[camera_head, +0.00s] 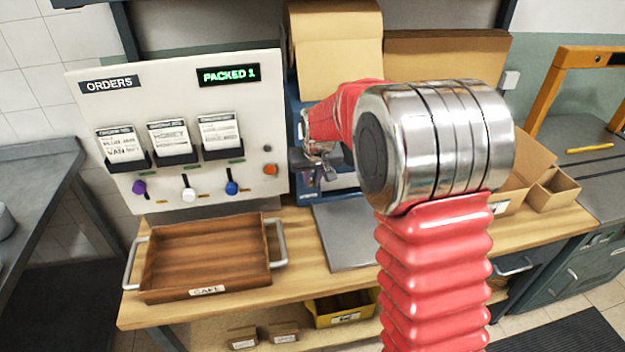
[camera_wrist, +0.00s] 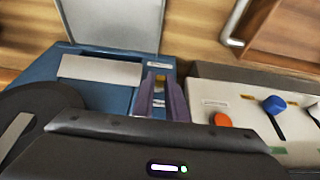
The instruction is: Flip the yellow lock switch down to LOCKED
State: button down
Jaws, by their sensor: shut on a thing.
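My gripper (camera_head: 317,174) reaches down at the front of the blue machine (camera_head: 346,184), just right of the white orders panel (camera_head: 218,100). In the wrist view its two purple-grey fingers (camera_wrist: 161,92) stand close together over the blue machine (camera_wrist: 100,90). A small yellow piece, apparently the lock switch (camera_wrist: 160,80), shows between the fingertips, and the gripper is shut on it. The fingers hide most of the switch. I cannot tell whether it points up or down, and no LOCKED label is readable. In the head view the switch is hidden by my arm and gripper.
An orange button (camera_head: 270,170) and purple, white and blue levers (camera_head: 232,188) sit on the panel close to the left. A wooden tray (camera_head: 208,258) stands on the bench below. A grey plate (camera_head: 341,238) lies before the machine. Cardboard boxes (camera_head: 445,55) stand behind.

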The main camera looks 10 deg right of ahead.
jog(key=shift+d, duration=0.1)
jog(key=shift+s+f+t, duration=0.2)
jog(key=shift+t, duration=0.3)
jog(key=shift+s+f+t, duration=0.2)
jog(key=shift+f+t, duration=0.45)
jog(key=shift+t, duration=0.75)
jog(key=shift+s+f+t, duration=0.2)
jog(key=shift+f+t, duration=0.5)
jog(key=shift+t, duration=0.7)
jog(key=shift+s+f+t, duration=0.2)
jog(key=shift+f+t, duration=0.45)
jog(key=shift+t, duration=0.75)
jog(key=shift+f, duration=0.1)
jog(key=c, duration=1.8)
grip_release()
jog(key=shift+o, duration=0.2)
